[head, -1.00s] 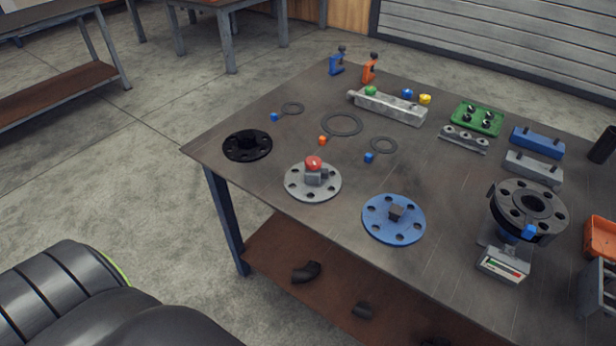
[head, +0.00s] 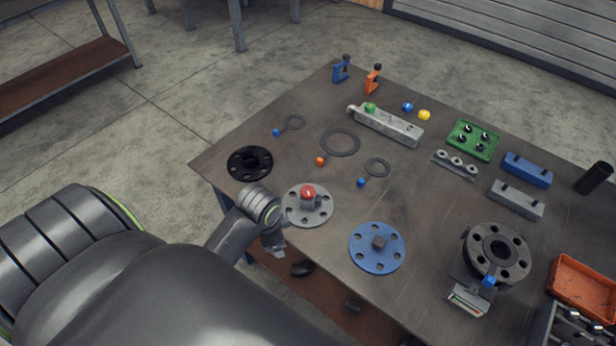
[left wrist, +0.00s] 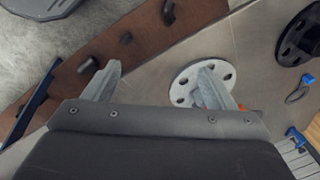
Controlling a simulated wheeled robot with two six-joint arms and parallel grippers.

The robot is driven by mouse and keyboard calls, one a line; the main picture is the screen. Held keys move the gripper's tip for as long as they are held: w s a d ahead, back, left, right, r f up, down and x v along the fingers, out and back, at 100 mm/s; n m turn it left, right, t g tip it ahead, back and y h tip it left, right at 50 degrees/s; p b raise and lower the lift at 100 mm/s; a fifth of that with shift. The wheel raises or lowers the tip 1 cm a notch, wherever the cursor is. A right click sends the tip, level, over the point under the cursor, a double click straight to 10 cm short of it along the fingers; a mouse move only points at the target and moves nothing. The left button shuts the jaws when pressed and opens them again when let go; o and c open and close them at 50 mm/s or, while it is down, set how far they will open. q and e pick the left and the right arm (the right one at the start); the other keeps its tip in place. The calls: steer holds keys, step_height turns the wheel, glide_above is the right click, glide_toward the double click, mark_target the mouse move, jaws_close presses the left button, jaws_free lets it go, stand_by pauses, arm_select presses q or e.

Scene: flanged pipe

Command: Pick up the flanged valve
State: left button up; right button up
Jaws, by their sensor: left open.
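The flanged valve, a round grey flange with bolt holes, a grey body and a red knob (head: 310,204), lies flat near the table's front left edge in the head view. In the left wrist view its pale flange (left wrist: 184,77) is partly covered by the right-hand finger, and little of the red knob shows. My left gripper (head: 274,244) is at the table's front edge, just in front and left of the valve. My right gripper is out of view.
A black flange (head: 249,163) lies left of the valve and a blue flange (head: 377,248) lies to its right. Flat rings (head: 340,142) and small coloured cubes lie behind. A dark flanged pipe (head: 497,252) stands at the right. A lower shelf holds dark pipe pieces.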

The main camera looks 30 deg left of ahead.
arm_select(q)
steer(key=w+a+r+m+g, duration=0.1)
steer(key=w+r+m, duration=0.4)
steer(key=w+m, duration=0.5)
step_height(320, 180, up, 5)
steer(key=m+g, duration=0.1)
steer(key=m, duration=0.2)
glide_above(308, 190)
steer(key=shift+h, duration=0.4)
step_height(308, 190, down, 12)
steer(key=b, duration=1.2)
steer(key=shift+w+d, duration=0.15)
steer(key=shift+f+b, duration=0.65)
steer(key=shift+s+f, duration=0.15)
steer(key=shift+f, duration=0.8)
steer(key=shift+s+f, duration=0.1)
steer(key=shift+f, duration=0.85)
steer(key=c, duration=1.6)
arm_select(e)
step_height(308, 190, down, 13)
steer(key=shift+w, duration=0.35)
